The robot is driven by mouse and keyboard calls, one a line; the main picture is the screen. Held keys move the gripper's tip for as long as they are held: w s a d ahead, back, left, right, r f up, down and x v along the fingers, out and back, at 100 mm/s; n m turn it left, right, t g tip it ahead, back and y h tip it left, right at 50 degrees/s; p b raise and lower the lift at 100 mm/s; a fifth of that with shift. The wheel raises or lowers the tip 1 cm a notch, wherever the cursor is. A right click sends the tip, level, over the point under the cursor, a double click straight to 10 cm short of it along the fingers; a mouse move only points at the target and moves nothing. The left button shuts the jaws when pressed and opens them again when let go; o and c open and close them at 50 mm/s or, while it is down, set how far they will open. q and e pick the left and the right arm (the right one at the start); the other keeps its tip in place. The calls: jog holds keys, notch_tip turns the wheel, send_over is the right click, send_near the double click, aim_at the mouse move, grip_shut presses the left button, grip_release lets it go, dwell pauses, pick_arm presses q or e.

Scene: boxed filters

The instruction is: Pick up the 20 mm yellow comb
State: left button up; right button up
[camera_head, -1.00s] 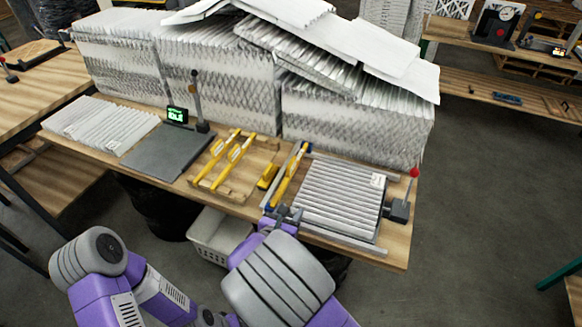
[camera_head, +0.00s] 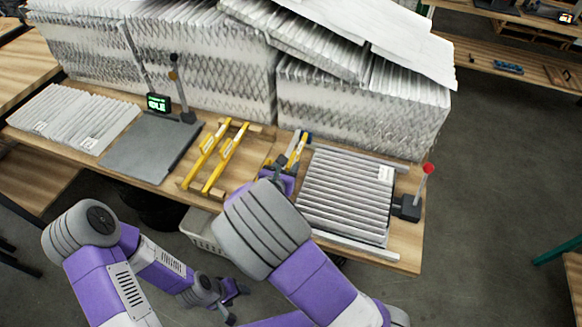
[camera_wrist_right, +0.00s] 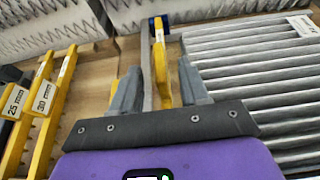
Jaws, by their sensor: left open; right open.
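Two yellow combs lie on a wooden rack in the head view, a left one (camera_head: 205,155) and a right one (camera_head: 226,158). In the right wrist view their labels read 25 mm (camera_wrist_right: 14,102) and 30 mm (camera_wrist_right: 43,98). Another yellow comb (camera_head: 298,149) lies beside the pleated filter; its label (camera_wrist_right: 159,36) is too small to read, so I cannot confirm 20 mm. My right gripper (camera_head: 282,172) is open over this comb's near end, with the yellow piece (camera_wrist_right: 160,65) between its fingers, not gripped. My left gripper (camera_head: 232,297) is open and empty, low in front of the table.
The pleated filter (camera_head: 345,195) lies close right of my right gripper, with a red-knobbed post (camera_head: 427,170) beyond it. Tall stacks of filters (camera_head: 360,110) line the back.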

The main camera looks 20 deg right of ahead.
jog(key=shift+x, duration=1.25)
jog(key=shift+s, duration=0.1)
jog(key=shift+a, duration=0.1)
grip_shut()
